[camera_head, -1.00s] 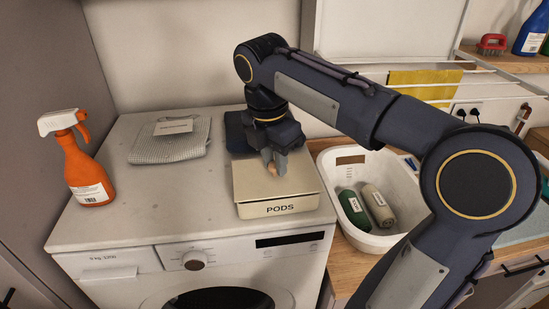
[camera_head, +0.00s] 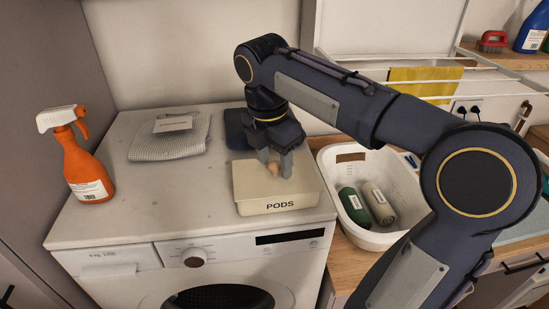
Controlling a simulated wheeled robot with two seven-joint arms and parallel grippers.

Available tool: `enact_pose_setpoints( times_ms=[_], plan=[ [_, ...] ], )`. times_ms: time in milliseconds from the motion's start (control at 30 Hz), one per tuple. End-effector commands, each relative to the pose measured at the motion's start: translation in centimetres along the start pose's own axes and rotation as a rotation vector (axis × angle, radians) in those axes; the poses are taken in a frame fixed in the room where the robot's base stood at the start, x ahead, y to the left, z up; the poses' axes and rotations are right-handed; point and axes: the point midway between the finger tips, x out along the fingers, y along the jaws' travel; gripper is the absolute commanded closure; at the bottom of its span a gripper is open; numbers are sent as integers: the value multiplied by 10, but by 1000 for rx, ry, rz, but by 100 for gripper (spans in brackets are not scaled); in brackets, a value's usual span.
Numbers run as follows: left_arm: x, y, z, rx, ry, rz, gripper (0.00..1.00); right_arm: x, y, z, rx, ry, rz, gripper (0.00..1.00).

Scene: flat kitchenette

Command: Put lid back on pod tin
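The pod tin (camera_head: 300,202) is a cream box marked PODS on top of the washing machine. Its cream lid (camera_head: 250,183) lies over the top of the tin, with a small wooden knob (camera_head: 273,169) in the middle. I see no clear gap between lid and tin at the front. My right gripper (camera_head: 275,168) points down over the lid, its fingers apart on either side of the knob. The gripper and arm hide the back of the lid. My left gripper is not in view.
An orange spray bottle (camera_head: 86,165) stands at the left on the washing machine (camera_head: 135,210). A folded grey cloth (camera_head: 165,146) with a card lies at the back, beside a dark blue item (camera_head: 235,131). A white basin (camera_head: 372,238) with two bottles stands right of the tin.

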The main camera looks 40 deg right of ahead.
Motion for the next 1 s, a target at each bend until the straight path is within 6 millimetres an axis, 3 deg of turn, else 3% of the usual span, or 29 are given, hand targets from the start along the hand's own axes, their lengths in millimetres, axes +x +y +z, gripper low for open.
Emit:
enact_pose_setpoints(
  times_ms=[233,633,1000],
  plan=[
    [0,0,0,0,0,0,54,-8,0,0,-1,0,1,50],
    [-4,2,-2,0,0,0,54,-70,1,0,-1,0,2,50],
    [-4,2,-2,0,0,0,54,-78,0,0,0,0,0,50]
  ],
)
